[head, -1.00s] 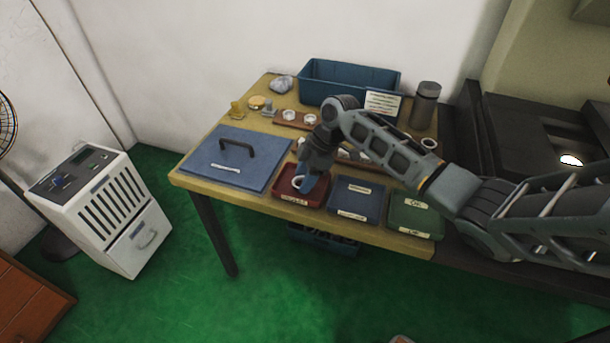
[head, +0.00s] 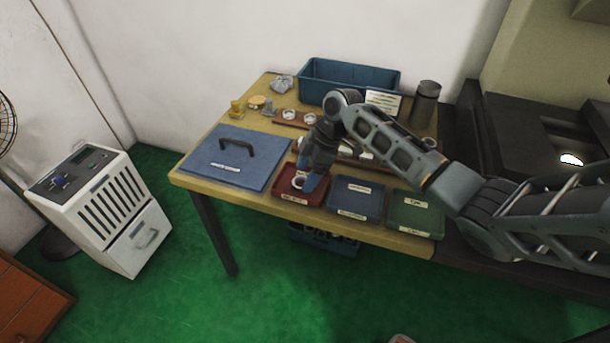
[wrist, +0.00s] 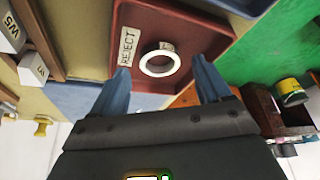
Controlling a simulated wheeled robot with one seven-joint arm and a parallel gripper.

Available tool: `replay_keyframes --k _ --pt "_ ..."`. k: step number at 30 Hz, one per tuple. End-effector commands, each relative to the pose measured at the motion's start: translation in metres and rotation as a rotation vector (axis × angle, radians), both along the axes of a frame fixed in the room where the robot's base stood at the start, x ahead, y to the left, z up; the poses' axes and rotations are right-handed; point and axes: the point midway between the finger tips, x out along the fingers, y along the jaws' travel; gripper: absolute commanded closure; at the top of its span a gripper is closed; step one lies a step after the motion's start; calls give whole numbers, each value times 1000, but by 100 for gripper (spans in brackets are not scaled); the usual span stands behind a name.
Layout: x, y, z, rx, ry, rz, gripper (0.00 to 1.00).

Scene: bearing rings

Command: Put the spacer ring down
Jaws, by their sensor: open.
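The spacer ring is a pale ring (wrist: 160,63) lying in the red tray (wrist: 150,17) labelled REJECT, near the label. In the head view the ring (head: 298,182) shows inside the red tray (head: 287,197) at the table's front edge. My gripper (wrist: 161,66) is open, its two blue fingers on either side of the ring with gaps between, so it holds nothing. In the head view my gripper (head: 311,184) is low over the red tray and partly covers it.
A blue tray (head: 357,202) and a green tray (head: 415,216) stand right of the red one. A blue lid-like board with a black handle (head: 230,160) lies to the left. A blue bin (head: 349,82) and a dark flask (head: 424,104) stand at the back.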

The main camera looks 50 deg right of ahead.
Motion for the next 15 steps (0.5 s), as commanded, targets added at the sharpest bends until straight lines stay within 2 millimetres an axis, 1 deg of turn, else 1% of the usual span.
replay_keyframes --k 9,15 --pt "-16 -19 60 -3 -3 0 23" --pt "-23 -28 88 -1 -3 0 23"
